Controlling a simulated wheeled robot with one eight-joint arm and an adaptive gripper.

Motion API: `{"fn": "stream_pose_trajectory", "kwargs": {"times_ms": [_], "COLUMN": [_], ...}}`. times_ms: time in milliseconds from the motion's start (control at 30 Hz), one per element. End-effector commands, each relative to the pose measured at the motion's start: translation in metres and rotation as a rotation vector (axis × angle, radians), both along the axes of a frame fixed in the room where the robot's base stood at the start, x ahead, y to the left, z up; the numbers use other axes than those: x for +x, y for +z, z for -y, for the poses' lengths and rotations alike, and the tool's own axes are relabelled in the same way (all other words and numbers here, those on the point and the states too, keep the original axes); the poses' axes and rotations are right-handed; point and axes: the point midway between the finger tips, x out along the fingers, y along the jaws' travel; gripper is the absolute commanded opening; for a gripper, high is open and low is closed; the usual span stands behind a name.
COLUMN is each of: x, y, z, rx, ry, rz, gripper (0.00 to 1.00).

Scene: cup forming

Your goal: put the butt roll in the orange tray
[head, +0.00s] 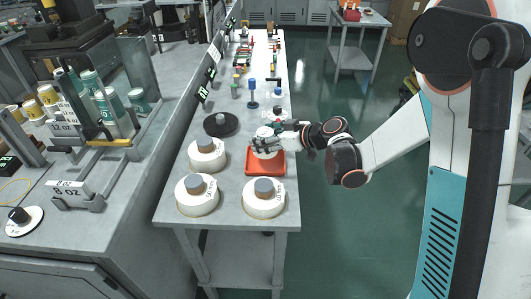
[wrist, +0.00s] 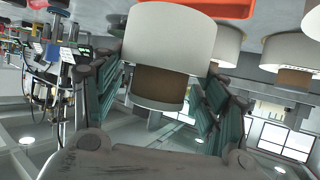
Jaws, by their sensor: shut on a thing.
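A white roll with a brown core, which I take to be the butt roll (wrist: 168,45), is between the fingers of my gripper (wrist: 160,88). In the head view my gripper (head: 266,142) holds the white roll (head: 265,153) over the orange tray (head: 264,169). The fingers are shut around its brown core. The tray's orange edge also shows behind the roll in the wrist view (wrist: 240,9). I cannot tell whether the roll touches the tray floor. The roll partly hides the tray.
Other white rolls with grey cores stand on the grey table, at the left (head: 205,160), front left (head: 197,204) and front right (head: 264,207). A black disc (head: 220,125) lies behind them. Blue stands (head: 252,98) and small items are farther back. The table's right edge is close to the tray.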

Motion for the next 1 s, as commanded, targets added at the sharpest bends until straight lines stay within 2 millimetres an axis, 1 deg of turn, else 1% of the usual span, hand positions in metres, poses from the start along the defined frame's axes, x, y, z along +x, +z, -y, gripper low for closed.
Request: {"fn": "stream_pose_trajectory", "kwargs": {"times_ms": [167, 400, 433, 700, 833, 867, 900, 933, 1000], "x": [0.0, 0.0, 0.0, 0.0, 0.0, 0.0, 0.0, 0.0, 0.0], "y": [-0.01, -0.044, -0.046, -0.047, -0.051, -0.051, -0.05, -0.05, -0.05], "z": [0.0, 0.0, 0.0, 0.0, 0.0, 0.0, 0.0, 0.0, 0.0], "rx": [0.0, 0.0, 0.0, 0.0, 0.0, 0.0, 0.0, 0.0, 0.0], "ry": [0.0, 0.0, 0.0, 0.0, 0.0, 0.0, 0.0, 0.0, 0.0], "rz": [0.0, 0.0, 0.0, 0.0, 0.0, 0.0, 0.0, 0.0, 0.0], "gripper": [0.4, 0.4, 0.4, 0.4, 0.4, 0.69, 0.78, 0.85, 0.87]}}
